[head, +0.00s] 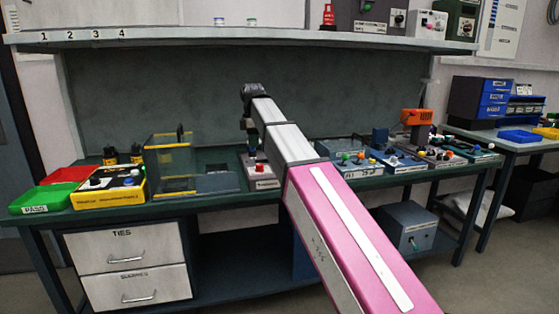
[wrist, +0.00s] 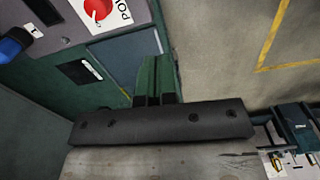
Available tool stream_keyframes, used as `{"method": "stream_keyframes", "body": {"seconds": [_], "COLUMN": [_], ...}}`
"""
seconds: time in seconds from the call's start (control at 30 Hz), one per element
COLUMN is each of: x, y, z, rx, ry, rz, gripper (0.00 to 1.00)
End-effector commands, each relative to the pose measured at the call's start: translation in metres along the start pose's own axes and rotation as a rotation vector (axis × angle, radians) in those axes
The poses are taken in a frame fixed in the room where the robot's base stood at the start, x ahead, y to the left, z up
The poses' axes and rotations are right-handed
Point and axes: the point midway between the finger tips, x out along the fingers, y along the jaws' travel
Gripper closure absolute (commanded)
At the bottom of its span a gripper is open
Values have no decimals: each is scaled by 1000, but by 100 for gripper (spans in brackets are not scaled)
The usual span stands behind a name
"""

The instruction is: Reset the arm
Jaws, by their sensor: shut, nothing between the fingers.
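My arm reaches from the lower right over the green workbench (head: 330,170) in the head view. My gripper (head: 251,150) hangs at its far end, pointing down above a small grey-white box with a red knob (head: 262,170). In the wrist view my gripper (wrist: 156,75) shows as two fingers side by side, shut with nothing between them. Part of a panel with a large red round button (wrist: 98,8) shows at the top of that view. I cannot tell the exact height of the fingertips above the bench.
A clear box with yellow edges (head: 165,168), a yellow control box (head: 110,196), and red (head: 68,175) and green (head: 40,199) trays stand to the left. Several small devices line the bench to the right. A shelf (head: 250,38) overhangs the bench.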

Motion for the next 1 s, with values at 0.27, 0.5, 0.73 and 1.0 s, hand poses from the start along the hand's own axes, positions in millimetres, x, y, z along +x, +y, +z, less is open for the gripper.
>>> {"method": "stream_keyframes", "body": {"seconds": [0.27, 0.5, 0.73, 1.0], "x": [92, 187, 265, 351], "y": [-15, -41, -78, -139], "z": [48, 100, 144, 194], "rx": [259, 567, 849, 1206], "ry": [-1, -1, -1, -1], "rz": [-4, -4, -2, -1], "gripper": [100, 100, 100, 100]}}
